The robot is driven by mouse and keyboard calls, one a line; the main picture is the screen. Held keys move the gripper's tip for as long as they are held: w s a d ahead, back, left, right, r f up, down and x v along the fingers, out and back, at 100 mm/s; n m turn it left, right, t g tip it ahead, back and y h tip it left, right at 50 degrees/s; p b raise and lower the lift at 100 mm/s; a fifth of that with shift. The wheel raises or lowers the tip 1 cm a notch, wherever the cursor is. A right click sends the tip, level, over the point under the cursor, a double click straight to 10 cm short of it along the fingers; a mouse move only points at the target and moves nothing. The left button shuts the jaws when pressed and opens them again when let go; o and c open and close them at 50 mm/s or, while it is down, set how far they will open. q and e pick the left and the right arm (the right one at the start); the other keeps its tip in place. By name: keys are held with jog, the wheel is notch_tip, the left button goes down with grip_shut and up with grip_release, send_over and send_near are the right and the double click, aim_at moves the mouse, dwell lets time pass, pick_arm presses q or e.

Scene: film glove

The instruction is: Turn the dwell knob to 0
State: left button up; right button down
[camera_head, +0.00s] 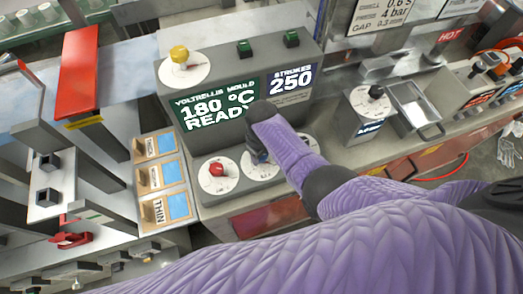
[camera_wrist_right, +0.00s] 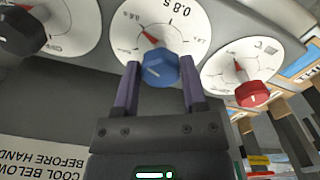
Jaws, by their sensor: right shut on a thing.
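A blue knob (camera_wrist_right: 160,70) sits on a white round dial (camera_wrist_right: 128,30) with time marks in seconds; I take it for the dwell knob. In the right wrist view, my right gripper (camera_wrist_right: 160,78) has one finger on each side of the knob and is shut on it. A red pointer tip shows above the knob, toward the upper left of the dial; the exact setting cannot be read. In the head view, my right gripper (camera_head: 259,152) reaches down to the panel front and hides most of this knob and dial. My left gripper is not in view.
A red knob (camera_wrist_right: 252,94) on its own dial is close beside. A black knob (camera_wrist_right: 20,30) is on the other side. The grey machine bears a green display (camera_head: 217,106) and a yellow knob (camera_head: 180,54) on top. Card boxes (camera_head: 165,211) stand to the left.

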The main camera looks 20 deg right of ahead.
jog(key=n, duration=0.2)
jog(key=shift+n+p, duration=0.3)
jog(key=shift+p, duration=0.1)
jog(key=n, duration=0.2)
jog(key=shift+d+n, duration=0.1)
jog(key=shift+n, duration=0.3)
jog(key=n, duration=0.5)
jog(key=shift+w+p, duration=0.1)
jog(key=shift+p, duration=0.3)
jog(key=n, duration=0.6)
jog(key=shift+w+n, duration=0.1)
jog(key=shift+n, duration=0.3)
jog(key=n+b, duration=0.1)
jog(key=n, duration=0.4)
jog(key=shift+w+n, duration=0.1)
jog(key=shift+n, duration=0.3)
jog(key=shift+c, duration=0.7)
grip_release()
